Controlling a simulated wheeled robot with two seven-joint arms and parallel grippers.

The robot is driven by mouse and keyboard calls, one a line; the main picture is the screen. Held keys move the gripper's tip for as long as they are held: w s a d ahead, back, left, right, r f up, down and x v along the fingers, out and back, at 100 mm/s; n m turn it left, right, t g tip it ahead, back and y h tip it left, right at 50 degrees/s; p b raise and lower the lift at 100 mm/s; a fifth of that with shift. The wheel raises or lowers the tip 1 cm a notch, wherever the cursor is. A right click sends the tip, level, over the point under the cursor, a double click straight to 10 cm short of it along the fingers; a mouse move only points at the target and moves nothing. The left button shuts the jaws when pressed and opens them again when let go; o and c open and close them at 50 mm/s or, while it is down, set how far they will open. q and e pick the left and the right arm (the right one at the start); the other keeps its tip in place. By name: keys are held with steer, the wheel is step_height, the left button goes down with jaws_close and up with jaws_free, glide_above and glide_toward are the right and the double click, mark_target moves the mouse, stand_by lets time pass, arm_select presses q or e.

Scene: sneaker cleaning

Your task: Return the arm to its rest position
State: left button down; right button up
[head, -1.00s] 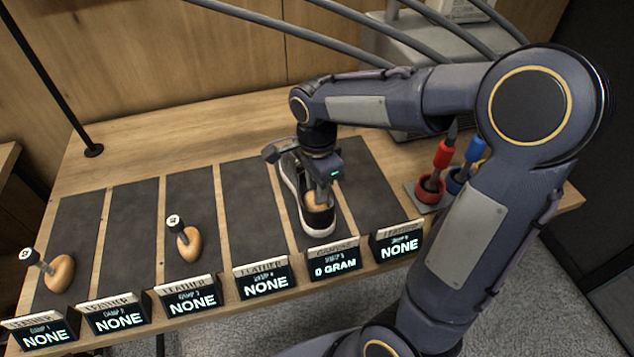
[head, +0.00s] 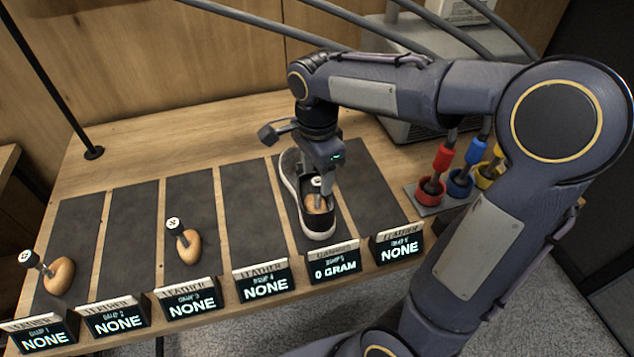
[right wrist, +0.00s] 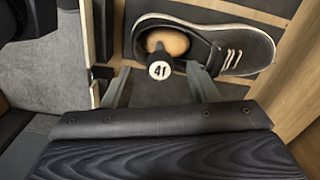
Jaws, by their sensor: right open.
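My right gripper (head: 322,178) is open above the heel of a dark sneaker with a white sole (head: 318,236). The sneaker stands on the canvas mat marked 0 GRAM. A wooden shoe tree (head: 318,204) with a round knob sits inside the sneaker. In the right wrist view the sneaker (right wrist: 243,47) lies beyond my spread fingers (right wrist: 162,88), and the knob (right wrist: 160,70) reads 41 and shows between them. The wooden part (right wrist: 168,42) is in the shoe opening. My left gripper is not in view.
Two more shoe trees stand on mats at the left (head: 60,274) and centre left (head: 189,246). A row of label displays (head: 262,281) lines the front edge. Red, blue and yellow brushes (head: 462,170) stand in a holder at the right. Grey hoses cross the back.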

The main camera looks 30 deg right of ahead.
steer(key=shift+r, duration=1.4)
steer(key=shift+s, duration=0.2)
steer(key=s+a+f+n+t+y, duration=0.1)
steer(key=s+a+n+t+y, duration=0.1)
steer(key=s+n, duration=0.5)
steer(key=s+a+f+n+t+y, duration=0.1)
steer(key=s+f+n+t, duration=0.1)
steer(key=s+n, duration=0.6)
steer(key=shift+s+a+n+t+y, duration=0.2)
steer(key=shift+a+n+t+y, duration=0.2)
steer(key=shift+n+t, duration=0.3)
steer(key=shift+f, duration=0.1)
